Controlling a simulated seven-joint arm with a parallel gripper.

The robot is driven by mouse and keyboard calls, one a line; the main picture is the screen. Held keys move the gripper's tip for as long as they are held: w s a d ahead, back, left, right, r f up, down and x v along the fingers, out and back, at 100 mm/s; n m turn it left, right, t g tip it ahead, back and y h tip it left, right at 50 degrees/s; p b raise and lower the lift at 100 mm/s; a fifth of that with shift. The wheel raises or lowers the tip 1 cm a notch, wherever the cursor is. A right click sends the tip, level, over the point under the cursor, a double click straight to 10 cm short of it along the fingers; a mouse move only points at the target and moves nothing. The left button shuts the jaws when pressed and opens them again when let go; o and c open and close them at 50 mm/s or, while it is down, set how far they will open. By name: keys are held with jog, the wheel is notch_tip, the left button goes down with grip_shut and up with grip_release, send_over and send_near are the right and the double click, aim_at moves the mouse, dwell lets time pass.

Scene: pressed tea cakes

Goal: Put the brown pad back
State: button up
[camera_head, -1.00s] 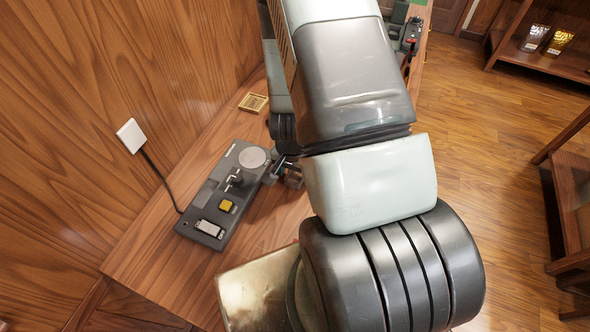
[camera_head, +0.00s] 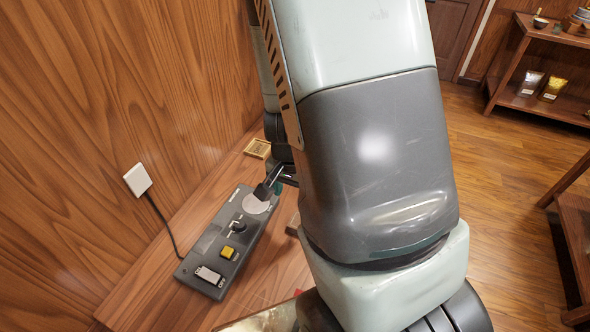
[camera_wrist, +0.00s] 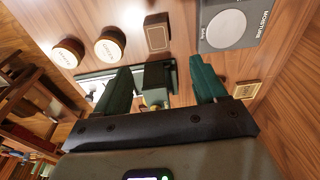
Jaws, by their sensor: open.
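A small brown rectangular block (camera_wrist: 157,32) with a pale label lies on the table in the wrist view, beyond my fingertips; it looks like the brown pad, but I cannot be sure. My gripper (camera_wrist: 160,72) has its two green fingers spread apart. A dark green block (camera_wrist: 155,76) with a brass-coloured part shows between the fingers; I cannot tell whether it touches them. In the head view my gripper (camera_head: 276,178) is near the round plate of the grey meter, mostly hidden by my arm.
The grey meter (camera_head: 210,243), with a yellow button, lies along the wall, cabled to a white wall box (camera_head: 138,179). Two round labelled pieces (camera_wrist: 68,52) (camera_wrist: 110,45) stand left of the brown block. A shelf (camera_head: 520,60) is at the right.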

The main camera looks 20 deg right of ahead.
jog(key=w+a+r+n+t+y, duration=0.1)
jog(key=a+r+n, duration=0.15)
jog(key=r, duration=0.75)
jog(key=s+a+r+n+t, duration=0.1)
jog(key=s+r+n, duration=0.2)
jog(key=s+r, duration=0.3)
jog(key=s+a+r+n+t, duration=0.1)
jog(key=s+r, duration=0.6)
jog(key=r, duration=0.7)
jog(key=n+t, duration=0.1)
jog(key=n, duration=0.1)
jog(key=shift+a+r+n, duration=0.15)
jog(key=shift+a+n, duration=0.2)
jog(key=shift+a, duration=0.05)
